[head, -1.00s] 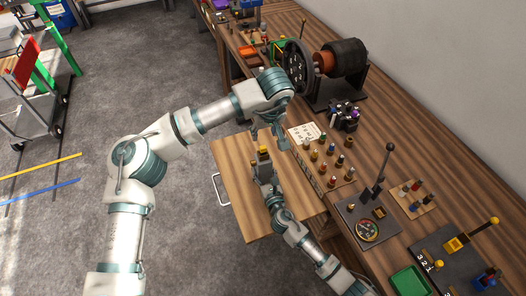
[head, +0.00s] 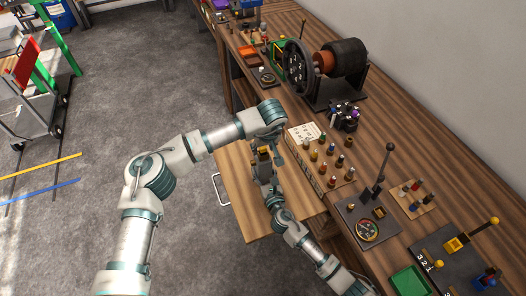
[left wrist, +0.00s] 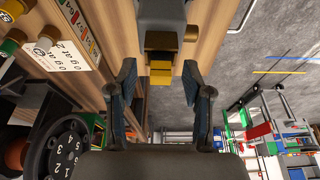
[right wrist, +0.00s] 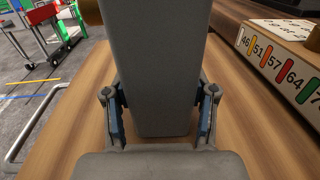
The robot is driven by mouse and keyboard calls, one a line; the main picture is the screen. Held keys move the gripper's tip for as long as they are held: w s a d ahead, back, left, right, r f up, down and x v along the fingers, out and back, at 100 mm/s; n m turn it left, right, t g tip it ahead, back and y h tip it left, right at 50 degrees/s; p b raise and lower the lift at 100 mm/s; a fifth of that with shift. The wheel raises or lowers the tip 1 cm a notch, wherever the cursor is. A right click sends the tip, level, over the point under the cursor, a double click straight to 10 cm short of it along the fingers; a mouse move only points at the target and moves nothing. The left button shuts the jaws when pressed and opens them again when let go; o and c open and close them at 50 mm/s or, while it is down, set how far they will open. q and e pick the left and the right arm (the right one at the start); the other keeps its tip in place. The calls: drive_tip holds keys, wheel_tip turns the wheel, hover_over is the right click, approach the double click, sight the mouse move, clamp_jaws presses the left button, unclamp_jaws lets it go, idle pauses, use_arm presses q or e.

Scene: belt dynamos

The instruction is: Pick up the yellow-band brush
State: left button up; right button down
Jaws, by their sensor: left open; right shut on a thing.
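The grey block with a yellow band (head: 264,151), which I take for the yellow-band brush, is held upright above the wooden drawer board. My right gripper (right wrist: 160,112) is shut on its grey body (right wrist: 162,65); the arm also shows in the head view. In the left wrist view the yellow part (left wrist: 161,74) lies just ahead of and between the spread fingers of my left gripper (left wrist: 162,95). The left gripper is open and empty, above the block. In the head view its fingers are partly hidden by its own wrist.
A wooden rack (head: 322,160) with several coloured-top pegs stands right of the grippers, close by. A lever panel (head: 368,215) and a dynamo (head: 338,62) stand on the bench. The pulled-out drawer board (head: 240,190) has bare room at its left, with a metal handle (head: 217,190).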

use_arm(q)
clamp_jaws()
use_arm(e)
drive_tip(key=shift+f, duration=0.2)
use_arm(q)
drive_tip(key=shift+r, duration=0.1)
wheel_tip(320, 180, up, 10)
drive_tip(key=shift+r, duration=0.1)
idle(0.4)
wheel_tip(320, 180, up, 4)
hover_over(263, 148)
drive_tip(key=shift+w+r, duration=0.1)
idle(0.3)
use_arm(e)
drive_tip(key=shift+c, duration=1.3)
unclamp_jaws()
drive_tip(key=shift+r, duration=0.1)
